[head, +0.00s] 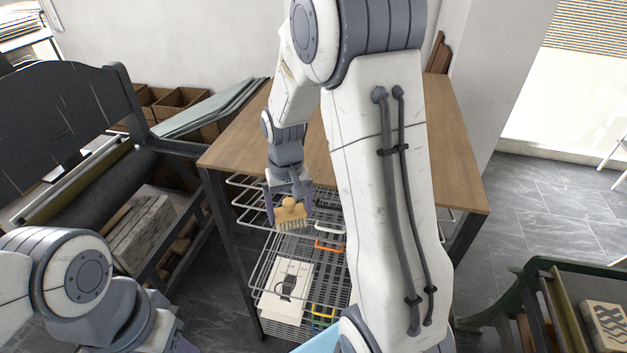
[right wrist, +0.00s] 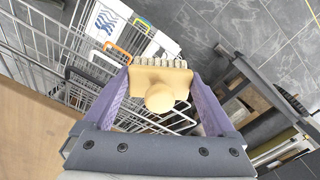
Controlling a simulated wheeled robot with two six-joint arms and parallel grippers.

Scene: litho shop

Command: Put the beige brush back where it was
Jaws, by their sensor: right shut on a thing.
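The beige brush (head: 291,214) has a round knob, a flat wooden block and pale bristles. My right gripper (head: 288,208) is shut on it and holds it at the front of a wire basket rack (head: 262,262) under the wooden table. In the right wrist view the brush (right wrist: 160,83) sits between the two purple fingers, knob toward the camera. Whether the bristles touch the rack, I cannot tell. My left arm shows at the lower left of the head view, but its fingers are not visible.
The wooden table (head: 459,150) stands above the rack, its dark legs close by. A white box with a dark picture (head: 287,288) lies on a lower rack level. A press (head: 75,200) stands at the left. A green-framed cart (head: 545,290) stands at the lower right.

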